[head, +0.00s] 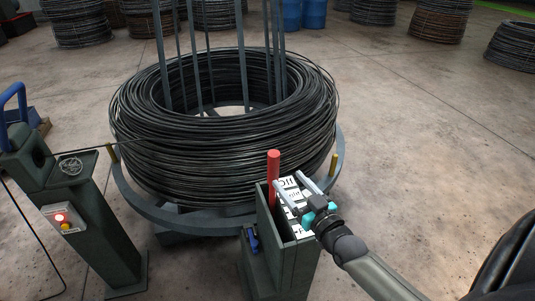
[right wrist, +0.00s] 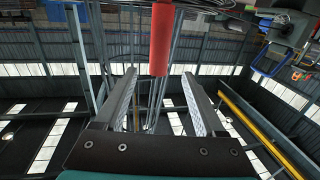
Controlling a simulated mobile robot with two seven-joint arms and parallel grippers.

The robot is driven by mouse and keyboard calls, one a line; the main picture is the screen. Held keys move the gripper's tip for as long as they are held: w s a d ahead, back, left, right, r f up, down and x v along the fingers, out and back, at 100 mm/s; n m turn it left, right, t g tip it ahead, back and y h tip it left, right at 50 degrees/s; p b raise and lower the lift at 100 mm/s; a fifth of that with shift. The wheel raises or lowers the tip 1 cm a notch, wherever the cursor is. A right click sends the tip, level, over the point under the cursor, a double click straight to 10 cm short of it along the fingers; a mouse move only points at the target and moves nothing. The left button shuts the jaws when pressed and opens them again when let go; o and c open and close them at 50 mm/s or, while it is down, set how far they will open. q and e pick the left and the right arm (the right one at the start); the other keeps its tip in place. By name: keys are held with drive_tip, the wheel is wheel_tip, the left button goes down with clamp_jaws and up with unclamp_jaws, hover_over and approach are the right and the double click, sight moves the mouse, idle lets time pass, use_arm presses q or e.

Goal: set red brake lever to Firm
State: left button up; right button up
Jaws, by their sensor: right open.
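The red brake lever (head: 273,170) stands upright at the far left edge of a dark green box, beside the farthest white label (head: 287,183). That label seems to read "Off" upside down; the other labels are partly hidden by my gripper. My right gripper (head: 290,184) is open and empty over the box top, its fingers pointing toward the lever's side. In the right wrist view the red lever (right wrist: 162,40) hangs into the picture between and beyond the two open fingertips (right wrist: 159,76), with no contact visible. My left gripper is not in view.
A large black wire coil (head: 220,130) sits on a grey ring stand (head: 165,212) just behind the box. A green post (head: 95,225) with a red button box (head: 63,219) stands left. A blue handle (head: 253,239) is on the box's left side.

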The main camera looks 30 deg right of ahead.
drive_tip(key=w+b, duration=0.2)
drive_tip(key=w, duration=1)
drive_tip(key=shift+w+d+b, duration=0.35)
drive_tip(key=shift+b, duration=0.05)
drive_tip(key=shift+c, duration=0.4)
clamp_jaws()
idle(0.5)
